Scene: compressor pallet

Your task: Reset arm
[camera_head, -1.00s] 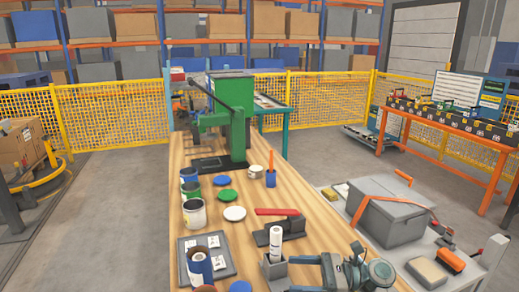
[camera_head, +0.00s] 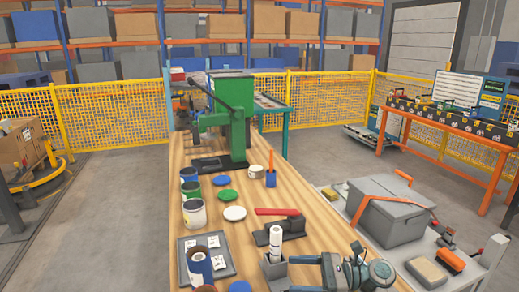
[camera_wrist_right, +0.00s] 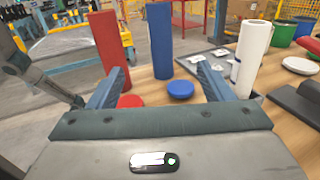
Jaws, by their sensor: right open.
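My right gripper (camera_head: 298,274) is at the near right edge of the wooden table (camera_head: 270,205), pointing left. In the right wrist view its two fingers (camera_wrist_right: 160,70) stand wide apart with nothing held between them. Beyond them stand a red cylinder (camera_wrist_right: 108,45) and a blue cylinder (camera_wrist_right: 159,38), with a red lid (camera_wrist_right: 130,101) and a blue lid (camera_wrist_right: 181,89) on the table. My left gripper does not show in the head view.
A green press (camera_head: 233,110) stands farther back. A cart with a grey box (camera_head: 393,215) is at the right.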

